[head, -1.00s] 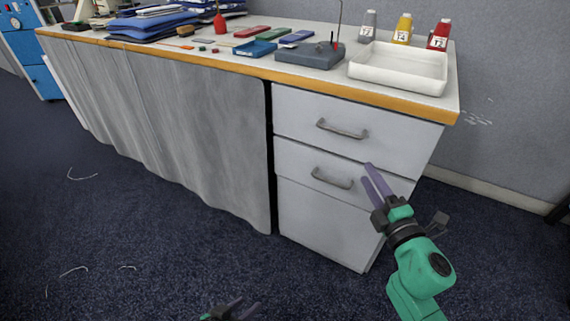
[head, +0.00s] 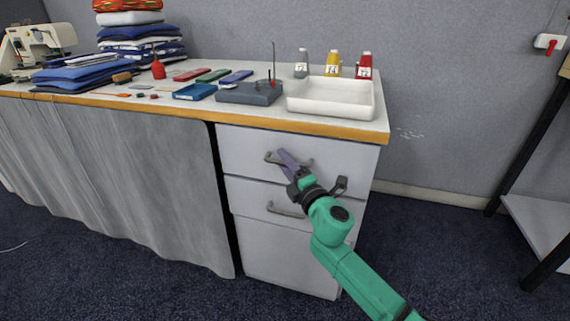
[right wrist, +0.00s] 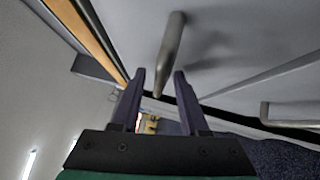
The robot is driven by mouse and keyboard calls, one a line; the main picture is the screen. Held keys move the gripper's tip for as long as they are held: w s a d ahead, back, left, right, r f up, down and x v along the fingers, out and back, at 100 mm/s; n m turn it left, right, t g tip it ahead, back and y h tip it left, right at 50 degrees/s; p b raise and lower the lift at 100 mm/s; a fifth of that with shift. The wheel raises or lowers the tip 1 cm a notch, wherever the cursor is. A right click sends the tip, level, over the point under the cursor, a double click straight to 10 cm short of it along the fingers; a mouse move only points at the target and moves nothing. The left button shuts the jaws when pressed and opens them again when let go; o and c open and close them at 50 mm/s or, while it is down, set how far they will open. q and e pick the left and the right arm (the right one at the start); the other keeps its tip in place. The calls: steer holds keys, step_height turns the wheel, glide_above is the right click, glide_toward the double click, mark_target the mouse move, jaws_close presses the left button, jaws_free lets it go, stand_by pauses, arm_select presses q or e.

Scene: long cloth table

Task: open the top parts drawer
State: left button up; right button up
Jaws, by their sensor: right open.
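The top drawer (head: 340,155) is a pale grey front just under the table's edge, and it looks shut. Its bar handle (head: 301,164) is partly hidden by my right gripper (head: 283,156). In the right wrist view the handle (right wrist: 172,50) runs lengthwise into the space between the tips of my open right gripper (right wrist: 160,76). The jaws stand on either side of the handle's near end, with gaps visible. My left gripper is in neither current view.
A second drawer with its handle (head: 285,209) and a larger lower front (head: 280,252) lie below. A white tray (head: 330,98), several bottles and a grey block (head: 250,93) stand on the table (head: 150,104). A grey cloth (head: 120,170) hangs at left.

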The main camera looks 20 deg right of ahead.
jaws_close()
stand_by(1.4)
